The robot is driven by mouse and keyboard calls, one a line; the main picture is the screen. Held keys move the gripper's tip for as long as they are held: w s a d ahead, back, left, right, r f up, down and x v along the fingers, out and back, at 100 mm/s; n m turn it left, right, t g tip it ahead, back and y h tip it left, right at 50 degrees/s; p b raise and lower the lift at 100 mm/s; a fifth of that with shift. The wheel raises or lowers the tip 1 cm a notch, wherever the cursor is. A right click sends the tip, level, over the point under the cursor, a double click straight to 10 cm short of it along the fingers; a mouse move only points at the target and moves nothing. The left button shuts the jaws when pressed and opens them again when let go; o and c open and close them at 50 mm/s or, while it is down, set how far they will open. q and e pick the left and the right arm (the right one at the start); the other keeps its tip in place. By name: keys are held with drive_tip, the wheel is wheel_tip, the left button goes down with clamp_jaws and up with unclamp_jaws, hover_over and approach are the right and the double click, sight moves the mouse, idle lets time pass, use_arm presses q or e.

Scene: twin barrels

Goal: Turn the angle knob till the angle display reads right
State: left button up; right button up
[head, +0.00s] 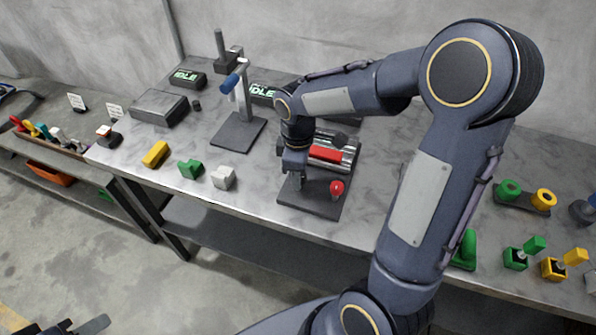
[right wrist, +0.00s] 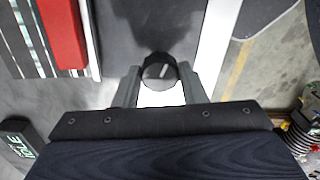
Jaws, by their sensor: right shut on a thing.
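My right gripper (head: 297,182) reaches down over the front left of a dark base plate (head: 318,206) that carries a machine. In the right wrist view, its two fingers (right wrist: 160,88) are shut on the sides of a dark round knob (right wrist: 158,68) with a pale line on its top. The head view does not show the knob clearly. Two small black displays with green letters reading IDLE stand at the back, a left one (head: 187,77) and a right one (head: 263,94). Which is the angle display I cannot tell. Dark parts at the lower left may be my left gripper (head: 75,326).
A red-topped block (head: 326,154) and a red ball knob (head: 337,188) are close to my right gripper. A stand with a blue-handled lever (head: 231,82) is to its left.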

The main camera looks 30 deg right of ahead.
drive_tip(key=m, duration=0.7)
drive_tip(key=shift+b, duration=0.4)
drive_tip(key=m, duration=0.7)
drive_tip(key=shift+m, duration=0.3)
drive_tip(key=o, duration=1)
drive_tip(key=shift+r, duration=0.1)
wheel_tip(320, 180, up, 8)
drive_tip(key=shift+f, duration=0.15)
